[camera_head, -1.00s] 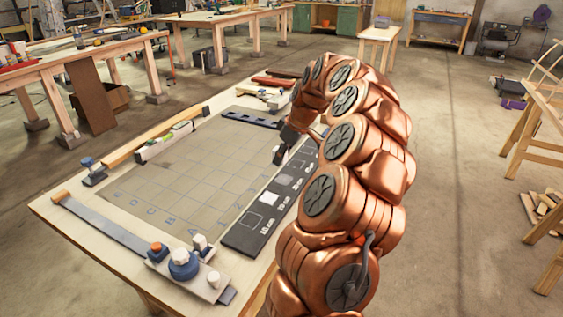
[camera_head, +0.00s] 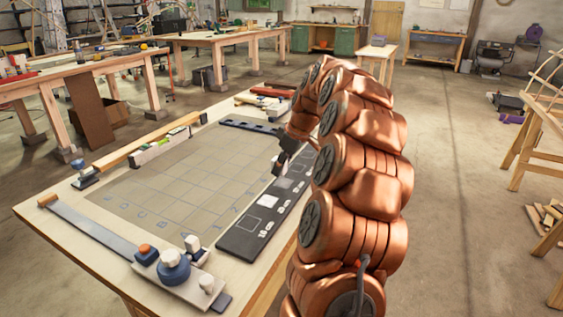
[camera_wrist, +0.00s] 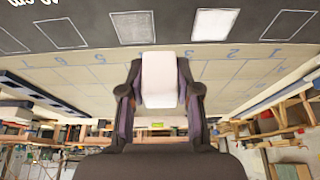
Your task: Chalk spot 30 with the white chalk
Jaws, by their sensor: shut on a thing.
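My gripper (camera_wrist: 160,95) is shut on the white chalk (camera_wrist: 159,72), a pale block between its two fingers in the wrist view. In the head view my gripper (camera_head: 281,162) is small and dark, over the far part of the black strip (camera_head: 240,243); the chalk is not clear there. The strip bears a row of squares and labels. In the wrist view one square is bright white (camera_wrist: 215,24), its neighbour is greyish (camera_wrist: 132,27), and another is only an outline (camera_wrist: 62,33). The labels are too small to tell surely which is 30. Contact between chalk and strip cannot be told.
A marked grey grid (camera_head: 170,185) lies beside the strip on the wooden table (camera_head: 50,225). A steel ruler with a blue-knobbed clamp (camera_head: 174,266) lies along the near edge. A dark bar (camera_head: 250,126) and red pieces (camera_head: 272,91) lie at the far end.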

